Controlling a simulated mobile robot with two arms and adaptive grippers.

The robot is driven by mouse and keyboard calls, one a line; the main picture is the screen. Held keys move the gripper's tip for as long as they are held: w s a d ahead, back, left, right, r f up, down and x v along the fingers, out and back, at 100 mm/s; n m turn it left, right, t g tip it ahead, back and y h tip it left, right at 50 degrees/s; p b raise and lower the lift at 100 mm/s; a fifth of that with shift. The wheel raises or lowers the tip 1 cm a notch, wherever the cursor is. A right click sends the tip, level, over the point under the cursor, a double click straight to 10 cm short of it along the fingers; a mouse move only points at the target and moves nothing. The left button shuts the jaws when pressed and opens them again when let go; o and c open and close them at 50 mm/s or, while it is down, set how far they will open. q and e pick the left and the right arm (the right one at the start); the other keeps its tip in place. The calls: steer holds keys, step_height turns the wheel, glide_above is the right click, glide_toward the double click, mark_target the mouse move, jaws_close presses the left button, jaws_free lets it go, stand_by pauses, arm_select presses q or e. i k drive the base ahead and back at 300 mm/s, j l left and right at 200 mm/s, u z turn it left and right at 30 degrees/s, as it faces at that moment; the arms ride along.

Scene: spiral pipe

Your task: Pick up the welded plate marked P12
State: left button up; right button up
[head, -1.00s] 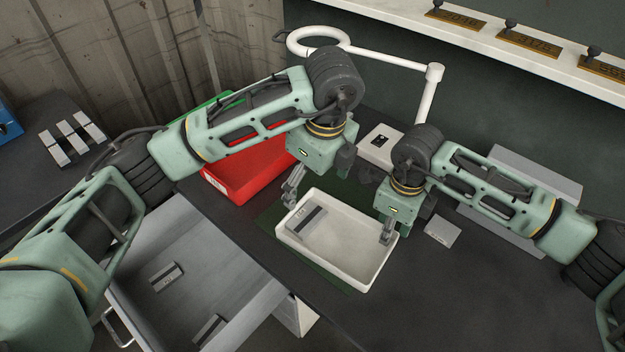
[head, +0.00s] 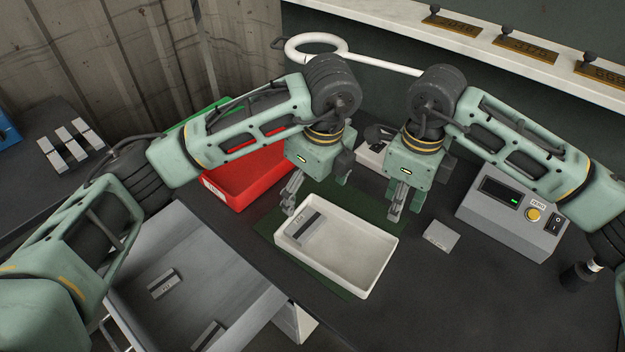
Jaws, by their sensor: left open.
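A grey welded plate (head: 307,226) with a dark strip and a small label lies in the left part of the white tray (head: 375,272). Its label is too small to read surely. Two similar plates lie in the grey open drawer, one in the middle (head: 163,284) and one near the front (head: 207,335); their marks are not legible either. My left gripper (head: 315,196) is open and empty above the tray's back left edge, close to the tray plate. My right gripper (head: 405,211) looks open and empty, just behind the tray's back right corner.
A red bin (head: 240,180) stands left of the tray. A grey box (head: 512,216) with a green display and yellow button is at right. A small light block (head: 441,236) lies between. A white ring lamp (head: 316,46) is behind.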

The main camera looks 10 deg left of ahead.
mark_target(165, 283)
steer(key=k+j, duration=1.5)
steer(key=k, duration=0.2)
